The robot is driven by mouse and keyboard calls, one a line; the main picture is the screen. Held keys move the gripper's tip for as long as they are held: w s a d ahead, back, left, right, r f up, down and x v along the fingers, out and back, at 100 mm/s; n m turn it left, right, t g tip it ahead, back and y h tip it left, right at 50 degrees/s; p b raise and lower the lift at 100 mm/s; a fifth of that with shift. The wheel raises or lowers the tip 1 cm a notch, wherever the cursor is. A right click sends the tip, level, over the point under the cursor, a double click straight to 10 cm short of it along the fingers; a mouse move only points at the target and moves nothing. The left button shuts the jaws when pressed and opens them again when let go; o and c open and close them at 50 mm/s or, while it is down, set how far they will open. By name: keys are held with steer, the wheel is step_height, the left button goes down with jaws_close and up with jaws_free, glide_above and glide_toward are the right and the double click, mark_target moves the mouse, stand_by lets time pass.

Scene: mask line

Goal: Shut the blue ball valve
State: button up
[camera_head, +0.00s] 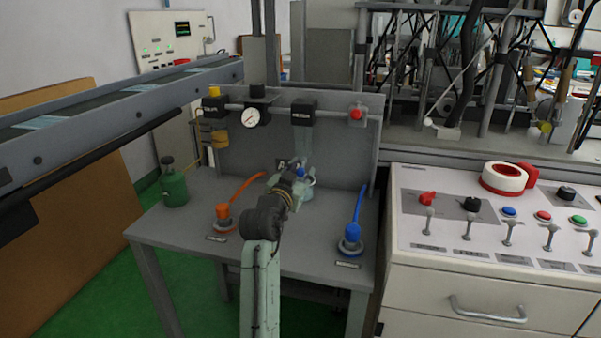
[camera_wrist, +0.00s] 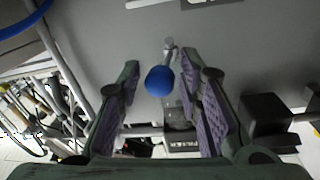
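A round blue knob on a short metal stem (camera_wrist: 160,80) shows in the wrist view against the grey panel. In the head view it is a small blue spot (camera_head: 300,172) near the middle of the grey bench, largely hidden by my gripper. My gripper (camera_wrist: 161,88) is open, with one finger on each side of the knob and a visible gap on both sides. In the head view my gripper (camera_head: 299,178) reaches over the bench toward the panel. How deep the knob sits between the fingers I cannot tell.
A larger blue fitting (camera_head: 352,233) with a blue hose stands at the bench's right, an orange fitting (camera_head: 223,213) at its left. A green canister (camera_head: 173,185) stands far left. A gauge (camera_head: 250,117) and black blocks line the panel. A control desk (camera_head: 480,235) adjoins at right.

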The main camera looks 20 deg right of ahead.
jaws_close()
stand_by(0.6)
